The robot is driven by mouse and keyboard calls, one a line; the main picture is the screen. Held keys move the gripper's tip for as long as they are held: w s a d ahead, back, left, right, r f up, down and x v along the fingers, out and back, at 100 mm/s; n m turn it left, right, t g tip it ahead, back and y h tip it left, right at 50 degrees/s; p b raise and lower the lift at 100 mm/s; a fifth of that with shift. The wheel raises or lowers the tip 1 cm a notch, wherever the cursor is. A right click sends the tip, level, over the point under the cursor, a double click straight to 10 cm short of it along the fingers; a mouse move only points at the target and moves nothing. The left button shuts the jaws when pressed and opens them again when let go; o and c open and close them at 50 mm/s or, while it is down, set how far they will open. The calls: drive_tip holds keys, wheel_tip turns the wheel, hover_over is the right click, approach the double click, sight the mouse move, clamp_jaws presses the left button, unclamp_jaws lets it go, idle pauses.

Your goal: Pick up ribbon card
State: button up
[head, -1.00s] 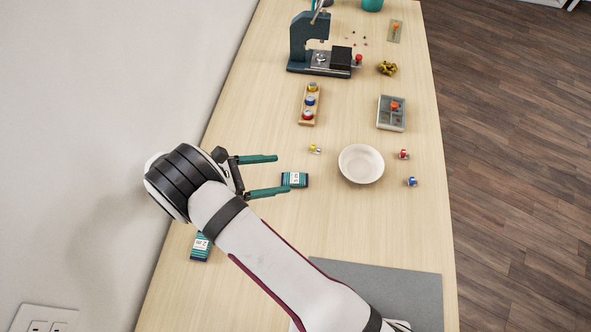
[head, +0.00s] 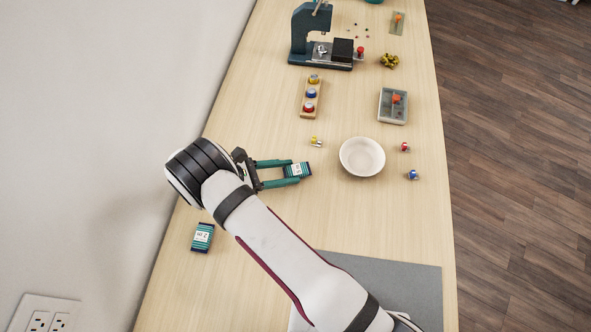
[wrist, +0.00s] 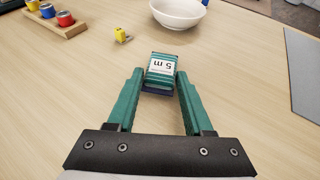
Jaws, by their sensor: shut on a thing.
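A teal ribbon card (head: 302,169) with a white label lies between the fingertips of my gripper (head: 292,172) in the head view. In the wrist view the card (wrist: 162,68) shows its "5 m" label, and the teal fingers of my gripper (wrist: 159,82) are shut on its two sides. It appears to be at or near table height; I cannot tell if it is lifted. A second, similar teal card (head: 202,237) lies on the table at the left of my arm, apart from the gripper.
A white bowl (head: 362,157) stands right of the held card. A wooden rack (head: 311,97) with coloured spools, a grey compartment box (head: 393,106) and a dark press (head: 317,40) stand farther back. A grey mat (head: 400,285) lies in front.

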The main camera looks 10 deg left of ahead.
clamp_jaws()
drive_tip(key=shift+r, duration=0.1)
